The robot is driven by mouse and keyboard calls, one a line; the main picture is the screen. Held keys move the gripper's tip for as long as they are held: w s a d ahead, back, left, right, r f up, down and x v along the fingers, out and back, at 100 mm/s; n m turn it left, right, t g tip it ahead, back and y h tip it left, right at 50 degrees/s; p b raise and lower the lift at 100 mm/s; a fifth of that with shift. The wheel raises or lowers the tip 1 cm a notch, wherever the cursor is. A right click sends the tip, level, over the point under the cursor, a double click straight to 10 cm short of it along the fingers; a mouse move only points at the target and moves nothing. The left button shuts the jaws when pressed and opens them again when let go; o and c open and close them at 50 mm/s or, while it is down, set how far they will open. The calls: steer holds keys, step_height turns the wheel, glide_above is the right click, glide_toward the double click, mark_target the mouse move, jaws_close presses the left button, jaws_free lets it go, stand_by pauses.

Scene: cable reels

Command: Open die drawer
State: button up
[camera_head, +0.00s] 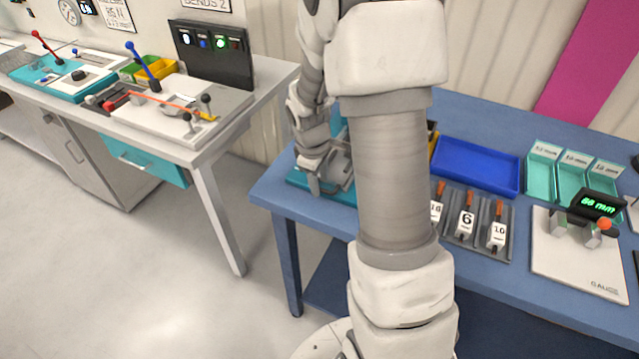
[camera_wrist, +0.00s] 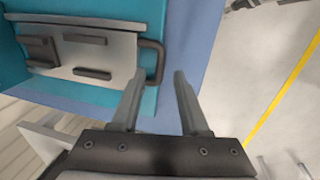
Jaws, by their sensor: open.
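In the wrist view a teal unit (camera_wrist: 100,20) with a grey plate (camera_wrist: 95,52) lies on the blue table. Several dark blocks sit on the plate. A dark bow handle (camera_wrist: 160,62) sticks out from the plate's right edge. My gripper (camera_wrist: 160,76) is open and empty, its tips close to the handle. The handle's outer bar appears between the two tips in the picture; contact cannot be told. In the head view my gripper (camera_head: 318,186) is low over the blue table's left end, by the teal unit (camera_head: 340,195), which my arm mostly hides.
The blue table (camera_head: 275,195) also holds a blue tray (camera_head: 478,165), a rack with numbered tags (camera_head: 465,225), teal bins (camera_head: 570,175) and a gauge board (camera_head: 575,262). A white bench (camera_head: 225,135) with a teal drawer (camera_head: 140,160) stands left. Floor between them is clear.

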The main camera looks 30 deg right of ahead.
steer(key=shift+w+d+f, duration=0.1)
steer(key=shift+f, duration=0.55)
jaws_close()
stand_by(1.0)
